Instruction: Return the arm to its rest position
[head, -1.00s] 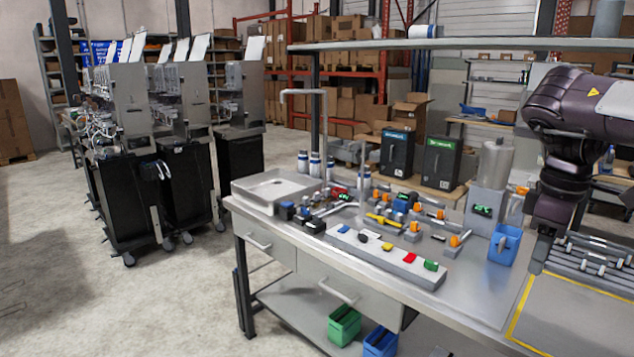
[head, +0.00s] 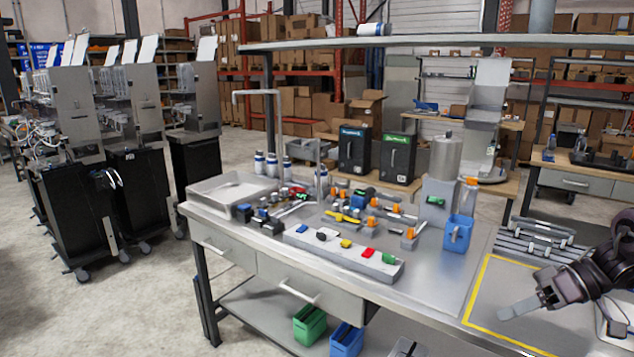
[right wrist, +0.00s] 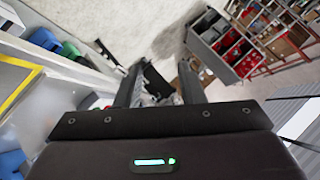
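My right gripper (head: 518,308) is at the lower right of the head view, above the yellow-outlined area (head: 480,282) at the bench's right end. It points left. In the right wrist view, the two dark fingers of my right gripper (right wrist: 160,78) stand apart with nothing held between them. Floor and distant carts show past the fingers. My left gripper and left arm are not in the head view.
The steel workbench (head: 430,285) carries a blue cup (head: 458,233), a strip with coloured blocks (head: 340,252), a tray (head: 232,188) and several small fittings. Metal rails (head: 540,240) lie behind the yellow outline. Green (head: 309,325) and blue (head: 347,340) bins sit below.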

